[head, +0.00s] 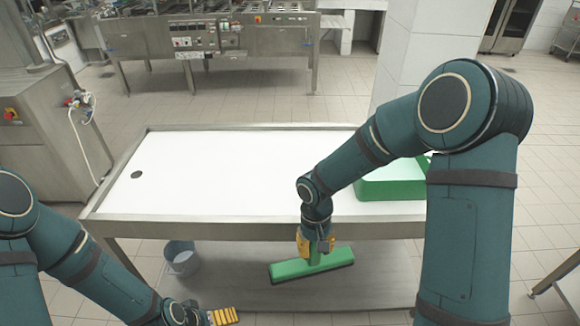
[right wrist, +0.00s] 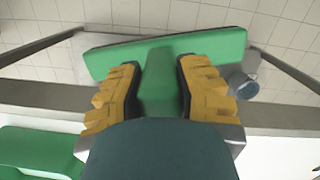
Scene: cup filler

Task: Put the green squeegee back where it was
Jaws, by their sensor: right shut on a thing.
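The green squeegee (head: 312,265) hangs from my right gripper (head: 317,243) in front of the table's near edge, its wide head low and slightly tilted. In the right wrist view, the yellow-padded fingers of my right gripper (right wrist: 157,95) are shut on the green handle, with the squeegee's wide head (right wrist: 205,45) beyond them. My left gripper (head: 222,316) is at the bottom of the head view, empty as far as it shows; its yellow pads are partly cut off by the frame edge.
A white-topped steel table (head: 230,170) has a dark drain hole (head: 137,174) at left and a green crate (head: 390,186) at right, partly behind my right arm. A grey bucket (head: 182,259) stands under the table, above a lower shelf or floor area. Much of the tabletop is clear.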

